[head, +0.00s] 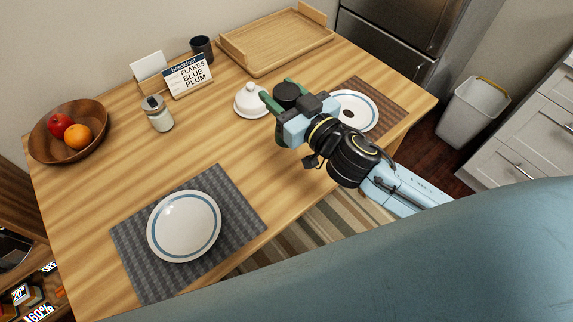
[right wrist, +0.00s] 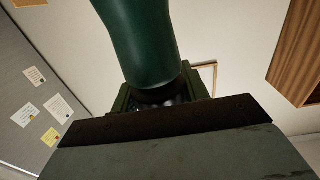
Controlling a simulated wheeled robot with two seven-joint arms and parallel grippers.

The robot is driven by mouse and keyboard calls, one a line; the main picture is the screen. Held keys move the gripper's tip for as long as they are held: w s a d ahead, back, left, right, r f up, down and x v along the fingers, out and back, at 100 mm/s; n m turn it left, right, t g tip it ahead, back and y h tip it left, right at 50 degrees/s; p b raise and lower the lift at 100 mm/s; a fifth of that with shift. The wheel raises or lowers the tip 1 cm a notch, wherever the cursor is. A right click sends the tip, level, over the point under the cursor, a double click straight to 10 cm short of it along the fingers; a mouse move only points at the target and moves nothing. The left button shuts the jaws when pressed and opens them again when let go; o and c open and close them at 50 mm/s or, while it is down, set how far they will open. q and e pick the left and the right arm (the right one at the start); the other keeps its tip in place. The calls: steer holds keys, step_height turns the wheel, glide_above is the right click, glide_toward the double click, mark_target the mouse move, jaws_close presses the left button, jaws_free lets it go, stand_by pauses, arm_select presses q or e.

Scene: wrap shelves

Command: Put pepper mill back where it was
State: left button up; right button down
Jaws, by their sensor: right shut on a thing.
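My right gripper (head: 283,109) is over the table, between the white butter dish and the far-right plate. It is shut on the pepper mill, whose dark top (head: 287,93) shows between the green fingers in the head view. In the right wrist view the mill (right wrist: 140,40) is a smooth dark green body with a dark band, gripped at the band's end between the fingers (right wrist: 165,98). Its far end runs out of the picture. I cannot tell whether it touches the table. My left gripper is not in view.
On the wooden table (head: 120,165) stand a white lidded dish (head: 250,100), a glass jar (head: 158,113), a menu sign (head: 188,77), a dark cup (head: 202,49), a fruit bowl (head: 50,147) and a wooden tray (head: 275,45). Plates (head: 184,226) (head: 358,103) lie on mats. The table's middle is clear.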

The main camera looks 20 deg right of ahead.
step_height(320, 180, down, 15)
steer(key=w+a+n+g+y+b, duration=0.1)
steer(key=a+n+g+y+b, duration=0.1)
steer(key=b, duration=0.4)
steer(key=n+y, duration=0.1)
steer(key=y, duration=0.1)
steer(key=shift+w+y+b, duration=0.35)
steer(key=shift+y, duration=0.05)
steer(key=c, duration=1.1)
jaws_free()
steer(key=shift+f, duration=0.2)
steer(key=shift+c, duration=0.2)
steer(key=o, duration=0.4)
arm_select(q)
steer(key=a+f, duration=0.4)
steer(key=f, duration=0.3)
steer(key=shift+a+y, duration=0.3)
